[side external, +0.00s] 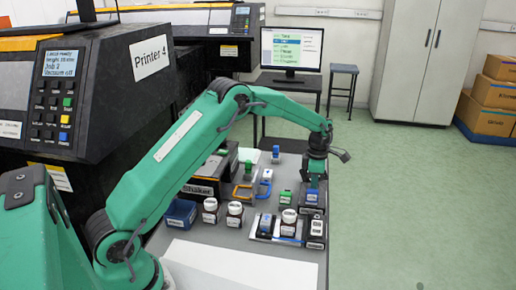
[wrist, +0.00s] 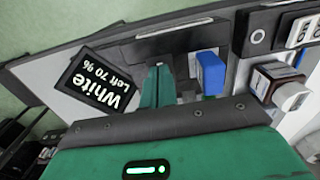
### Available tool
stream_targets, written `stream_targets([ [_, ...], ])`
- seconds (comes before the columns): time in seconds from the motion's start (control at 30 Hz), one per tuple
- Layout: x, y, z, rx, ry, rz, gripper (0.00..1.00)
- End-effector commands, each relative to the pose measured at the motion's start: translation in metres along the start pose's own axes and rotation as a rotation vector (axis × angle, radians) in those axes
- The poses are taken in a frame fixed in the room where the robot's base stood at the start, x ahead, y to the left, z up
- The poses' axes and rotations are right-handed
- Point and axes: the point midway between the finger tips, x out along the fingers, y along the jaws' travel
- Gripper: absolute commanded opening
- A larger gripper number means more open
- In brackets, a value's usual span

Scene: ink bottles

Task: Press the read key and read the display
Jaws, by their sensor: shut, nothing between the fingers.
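A dark display (wrist: 103,82) shows in the wrist view, turned and nearly upside down. It reads "White" and "Left 70 %". My gripper (side external: 316,184) points down over the far right of the grey bench in the side external view. Its green fingers (wrist: 160,86) are shut and empty in the wrist view. A blue block (wrist: 210,73) stands close beside the fingers. I cannot make out a read key; the spot under the fingertips is hidden. The printer panel (side external: 60,63) at the left is lit and shows "Job 2" and "Vacuum off".
White-lidded jars (side external: 210,210), a blue bin (side external: 181,214) and a box marked Shaker (side external: 199,190) stand to the left. The bench's right edge is close to my gripper.

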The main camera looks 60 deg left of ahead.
Motion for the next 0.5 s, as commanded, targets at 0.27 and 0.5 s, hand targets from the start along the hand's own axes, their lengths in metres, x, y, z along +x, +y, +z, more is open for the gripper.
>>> stream_targets([
  [0.27,-0.031,-0.001,-0.001,0.000,0.003,-0.003,0.00],
  [0.5,-0.075,0.001,0.001,0.000,-0.002,0.002,0.00],
])
